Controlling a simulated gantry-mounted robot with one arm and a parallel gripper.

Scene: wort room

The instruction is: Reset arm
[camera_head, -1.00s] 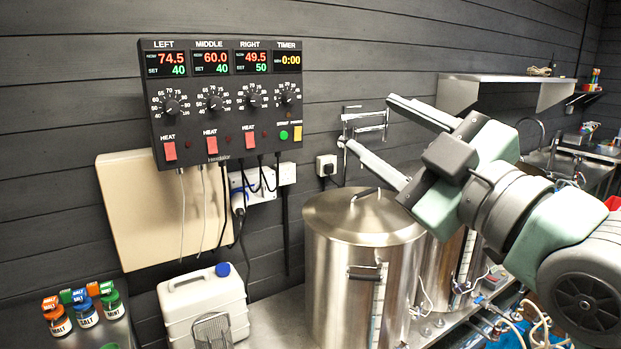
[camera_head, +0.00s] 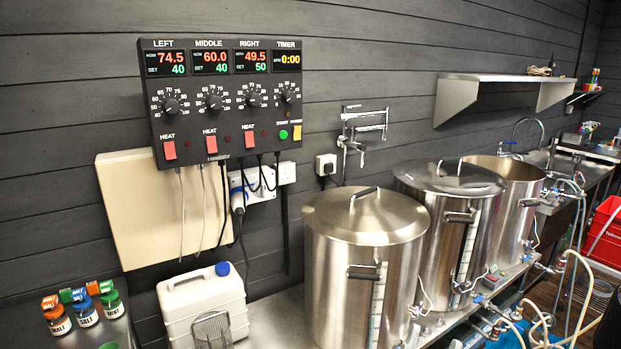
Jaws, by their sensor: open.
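My gripper and arm are out of the head camera view, apart from a dark shape in the lower right corner that I cannot identify. The black control panel (camera_head: 222,105) hangs on the wall with three heat displays, a timer, dials and red switches. Its displays read 74.5, 60.0, 49.5 and 0:00. Below and to the right stand three steel kettles: the left one (camera_head: 335,260) and the middle one (camera_head: 440,235) have lids on, and the right one (camera_head: 520,200) looks open at the top.
A white jerrycan (camera_head: 195,305) with a blue cap stands under the panel. Small jars (camera_head: 86,312) sit on a shelf at lower left. A steel wall shelf (camera_head: 500,78) is at upper right. Hoses (camera_head: 570,260) and a red crate (camera_head: 603,237) are at the right.

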